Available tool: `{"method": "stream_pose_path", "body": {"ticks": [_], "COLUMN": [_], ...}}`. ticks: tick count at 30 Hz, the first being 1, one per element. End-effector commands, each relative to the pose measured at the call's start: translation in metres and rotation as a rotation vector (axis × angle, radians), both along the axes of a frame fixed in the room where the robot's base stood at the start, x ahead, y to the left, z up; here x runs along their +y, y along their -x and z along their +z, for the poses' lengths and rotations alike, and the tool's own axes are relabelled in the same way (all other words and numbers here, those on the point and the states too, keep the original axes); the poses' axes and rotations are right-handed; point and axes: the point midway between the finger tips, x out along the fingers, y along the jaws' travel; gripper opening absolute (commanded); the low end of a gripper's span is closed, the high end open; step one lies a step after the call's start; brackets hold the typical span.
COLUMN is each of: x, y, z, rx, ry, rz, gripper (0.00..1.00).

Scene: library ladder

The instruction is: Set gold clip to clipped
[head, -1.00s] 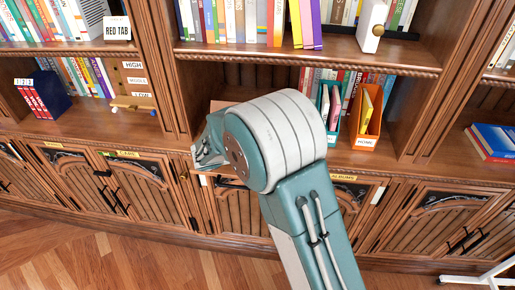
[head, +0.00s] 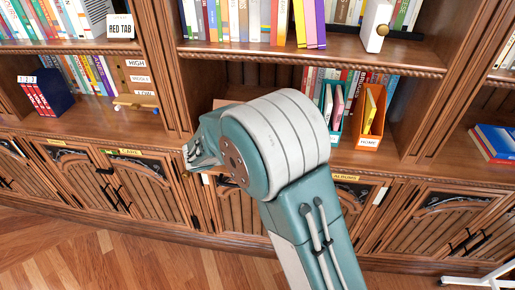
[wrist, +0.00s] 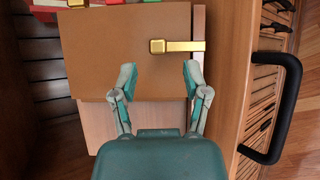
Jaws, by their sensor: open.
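The gold clip (wrist: 180,46) shows in the wrist view as a square gold block with a flat bar reaching right, past the edge of a brown board (wrist: 110,50). My gripper (wrist: 160,78) is open and empty. Its two fingers point toward the board, just below the clip in the wrist view, with the clip's block beyond the gap between them. I cannot tell whether a finger touches the board. In the head view my gripper (head: 190,160) is at the left of my arm, in front of the lower shelf. The clip is hidden there.
A black handle (wrist: 276,110) stands out at the right of the wrist view. In the head view, an orange holder (head: 368,142) and a teal holder (head: 334,135) stand right of my arm. A board with HIGH, MIDDLE and LOW labels (head: 138,80) stands at the left.

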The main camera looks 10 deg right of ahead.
Motion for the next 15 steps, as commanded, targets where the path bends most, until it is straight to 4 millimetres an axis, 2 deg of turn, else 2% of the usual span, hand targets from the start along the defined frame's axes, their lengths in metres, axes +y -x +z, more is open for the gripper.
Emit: {"method": "stream_pose_path", "body": {"ticks": [1, 7, 15], "x": [0.011, 0.042, 0.066], "y": [0.005, 0.026, 0.042], "z": [0.006, 0.025, 0.040], "rx": [-0.002, -0.001, 0.003], "ry": [0.000, 0.000, 0.001], "rz": [0.006, 0.006, 0.004], "gripper": [0.60, 0.60, 0.60]}}
